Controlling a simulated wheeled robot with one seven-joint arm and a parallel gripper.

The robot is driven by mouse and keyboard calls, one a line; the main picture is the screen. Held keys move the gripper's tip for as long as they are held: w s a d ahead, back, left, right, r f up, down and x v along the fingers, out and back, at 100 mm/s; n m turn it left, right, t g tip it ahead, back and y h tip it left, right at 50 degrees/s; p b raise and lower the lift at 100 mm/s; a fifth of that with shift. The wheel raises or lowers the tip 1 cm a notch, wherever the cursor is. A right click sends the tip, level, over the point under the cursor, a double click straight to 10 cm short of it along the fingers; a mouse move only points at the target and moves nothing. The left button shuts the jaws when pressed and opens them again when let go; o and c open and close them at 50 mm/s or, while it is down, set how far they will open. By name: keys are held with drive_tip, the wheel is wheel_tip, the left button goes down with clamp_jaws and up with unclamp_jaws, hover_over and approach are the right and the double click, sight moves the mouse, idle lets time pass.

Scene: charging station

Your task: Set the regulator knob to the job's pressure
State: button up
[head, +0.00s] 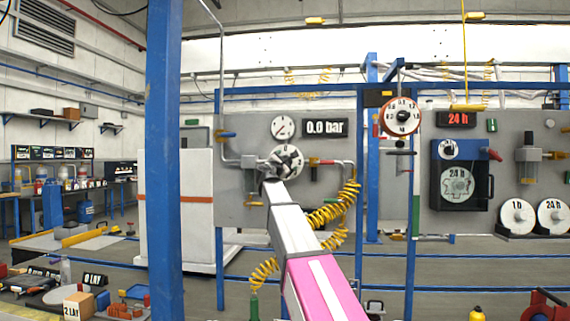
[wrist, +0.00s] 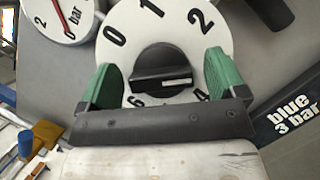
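The black regulator knob (wrist: 160,66) sits at the centre of a white round dial (wrist: 180,22) printed with 0, 1, 2, 4 and 6. A pale mark on the knob lies toward its lower right. My gripper (wrist: 160,60) is open, its green-padded fingers on either side of the knob with gaps between. In the head view my gripper (head: 284,163) covers much of the dial. The digital display (head: 325,128) reads 0.0 bar. A sign (wrist: 292,122) at the right of the wrist view reads "blue 3 bar".
A round gauge (wrist: 62,14) with a red needle near 0 is at upper left in the wrist view. In the head view, yellow coiled hose (head: 335,212) hangs right of my arm. A blue post (head: 164,160) stands to the left. More dials and equipment are on the right.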

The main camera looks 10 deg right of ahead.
drive_tip(key=v, duration=1)
drive_tip(key=shift+s+a, duration=0.25)
drive_tip(key=shift+s, duration=0.05)
drive_tip(key=shift+f, duration=0.15)
